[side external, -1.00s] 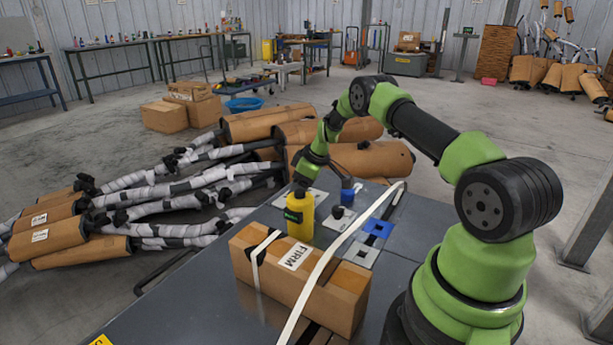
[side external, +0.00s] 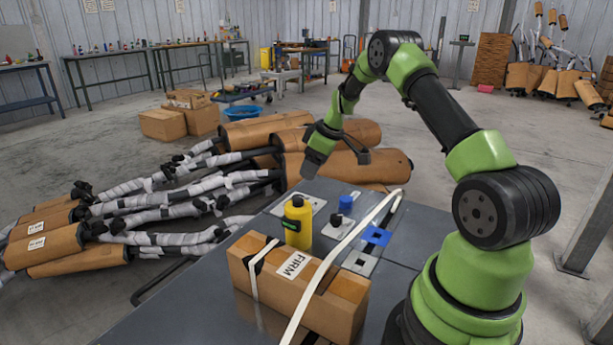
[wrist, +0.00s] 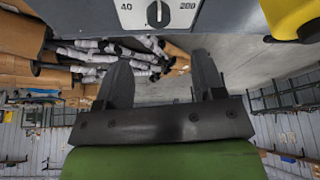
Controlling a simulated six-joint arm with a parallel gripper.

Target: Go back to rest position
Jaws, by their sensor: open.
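My gripper (wrist: 162,68) is open in the wrist view, with its two dark fingers wide apart and nothing between them. In the side view my arm is bent and its end is above the far side of the dark table (side external: 165,318), clear of the things on it. A yellow bottle (side external: 298,226) with a dark cap stands upright on the table, apart from my gripper. Part of the yellow bottle (wrist: 287,16) also shows at the top right of the wrist view. My fingertips are hard to make out in the side view.
A cardboard box (side external: 300,291) marked FIRM lies on the table, crossed by a white strap (side external: 328,265). A blue knob (side external: 346,203) and blue square plate (side external: 376,236) are behind it. Space above the table is free.

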